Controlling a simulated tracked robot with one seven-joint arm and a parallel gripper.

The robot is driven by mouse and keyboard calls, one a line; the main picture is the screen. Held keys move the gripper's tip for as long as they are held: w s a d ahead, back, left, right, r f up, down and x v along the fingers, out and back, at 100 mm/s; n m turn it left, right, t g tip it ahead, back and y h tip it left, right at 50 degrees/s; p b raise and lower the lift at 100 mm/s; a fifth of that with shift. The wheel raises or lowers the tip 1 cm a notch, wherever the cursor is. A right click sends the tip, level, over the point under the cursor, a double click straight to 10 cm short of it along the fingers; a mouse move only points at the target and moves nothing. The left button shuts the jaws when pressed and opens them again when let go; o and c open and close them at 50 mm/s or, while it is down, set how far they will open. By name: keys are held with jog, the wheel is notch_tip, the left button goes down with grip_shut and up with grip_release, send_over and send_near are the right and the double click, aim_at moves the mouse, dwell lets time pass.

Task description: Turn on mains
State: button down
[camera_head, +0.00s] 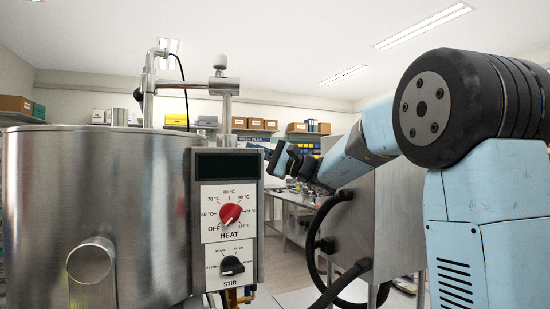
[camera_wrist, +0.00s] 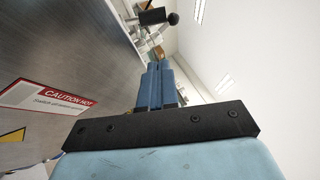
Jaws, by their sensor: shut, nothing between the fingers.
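No switch marked as mains can be made out in either view. The control panel (camera_head: 228,253) on the steel kettle has a dark blank display (camera_head: 228,164), a red HEAT knob (camera_head: 230,215) and a black STIR knob (camera_head: 232,266). The red knob's pointer is hard to read. My gripper (camera_head: 277,160) is shut and empty, just right of the display's upper part in the head view; whether it touches anything cannot be told. In the wrist view its blue fingers (camera_wrist: 158,72) are together, beside a steel wall (camera_wrist: 70,45) with a red CAUTION HOT label (camera_wrist: 48,97).
The steel kettle (camera_head: 95,200) fills the left, with a pipe stub (camera_head: 91,262) in front. A steel cabinet (camera_head: 370,225) with thick black cables (camera_head: 318,235) stands behind my arm at right. A dark round-ended part (camera_wrist: 172,18) juts out at the top of the wrist view.

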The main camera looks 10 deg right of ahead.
jog(key=shift+s+a+r, duration=0.25)
jog(key=shift+a+r, duration=0.1)
jog(key=shift+a, duration=0.3)
jog(key=shift+s+a+r, duration=0.2)
jog(key=shift+a+r, duration=0.1)
jog(key=shift+a, duration=0.35)
jog(key=shift+s+a+r, duration=0.25)
jog(key=shift+a+r, duration=0.1)
jog(key=shift+a, duration=0.3)
